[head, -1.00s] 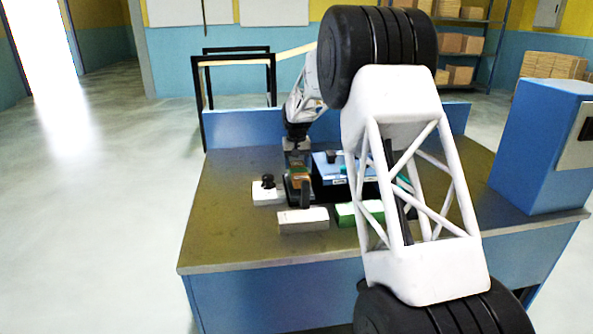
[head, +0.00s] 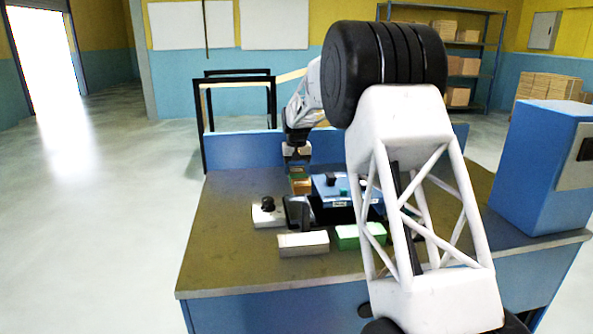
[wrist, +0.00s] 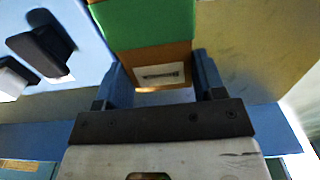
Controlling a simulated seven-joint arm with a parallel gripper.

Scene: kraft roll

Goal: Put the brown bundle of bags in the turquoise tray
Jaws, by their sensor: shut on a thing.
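The brown bundle (head: 300,187) is in my gripper (head: 298,175), held above the table near its back. In the wrist view my gripper (wrist: 155,85) has its two fingers on either side of the brown bundle (wrist: 158,68), which shows a pale printed label and a wide green band. The bundle's underside is hidden. A small turquoise patch (head: 343,192) shows beside the blue box; I cannot tell whether it belongs to the turquoise tray. My arm covers much of that side of the table.
A blue box (head: 330,186) with black knobs stands right of the bundle. A black holder (head: 297,211), a white block with a black knob (head: 267,214), a grey-white box (head: 303,244) and a green box (head: 360,236) stand in front. The table's left side (head: 225,225) is clear.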

